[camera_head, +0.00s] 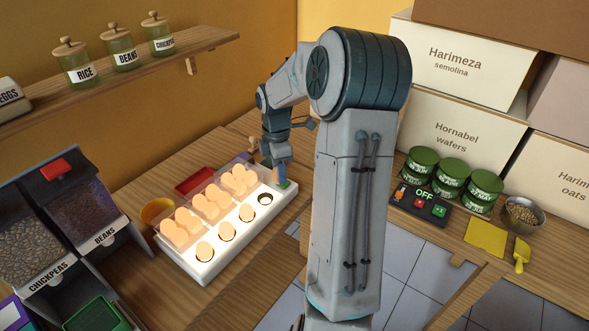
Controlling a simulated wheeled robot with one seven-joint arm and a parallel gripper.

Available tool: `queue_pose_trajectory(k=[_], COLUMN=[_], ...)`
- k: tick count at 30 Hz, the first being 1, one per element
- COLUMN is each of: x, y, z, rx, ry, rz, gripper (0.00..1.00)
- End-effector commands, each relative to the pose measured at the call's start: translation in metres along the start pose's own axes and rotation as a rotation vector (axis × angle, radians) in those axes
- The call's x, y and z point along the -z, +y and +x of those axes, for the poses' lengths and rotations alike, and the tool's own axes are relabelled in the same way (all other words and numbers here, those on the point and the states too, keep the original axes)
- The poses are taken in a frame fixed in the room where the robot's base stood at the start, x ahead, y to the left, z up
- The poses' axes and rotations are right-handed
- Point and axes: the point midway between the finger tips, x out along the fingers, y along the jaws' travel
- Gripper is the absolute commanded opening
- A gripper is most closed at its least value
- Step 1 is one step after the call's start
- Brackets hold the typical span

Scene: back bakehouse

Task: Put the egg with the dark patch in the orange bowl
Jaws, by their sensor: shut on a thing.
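My gripper (284,180) is just past the right end of a white lit egg box (216,265), low over the worktop. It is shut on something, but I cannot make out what. A small green patch shows at its tips. Several pale eggs sit in the box's front row, such as one egg (204,251) at the left end. The row's right-end hole (265,199) looks dark-rimmed and empty. More eggs stand in clear holders (212,204) behind. I can make out no dark patch on any egg. The orange bowl (157,210) is partly hidden behind the box's left end.
A red tray (195,181) lies behind the egg box. Dispensers of chickpeas and beans (85,205) stand at the left. Green tins (453,176), a control box (420,202), a metal bowl (524,217) and a yellow scoop (521,255) are at the right. My arm hides the middle.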

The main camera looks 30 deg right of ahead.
Motion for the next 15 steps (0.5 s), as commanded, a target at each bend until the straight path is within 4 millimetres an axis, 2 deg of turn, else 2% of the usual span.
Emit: queue_pose_trajectory(k=[3,15], x=[0.025,0.101], y=[0.008,0.032], z=[-0.003,-0.007], rx=[-0.001,-0.001], ry=[0.0,0.0], rz=[-0.004,-0.003], gripper=[0.29,0.29])
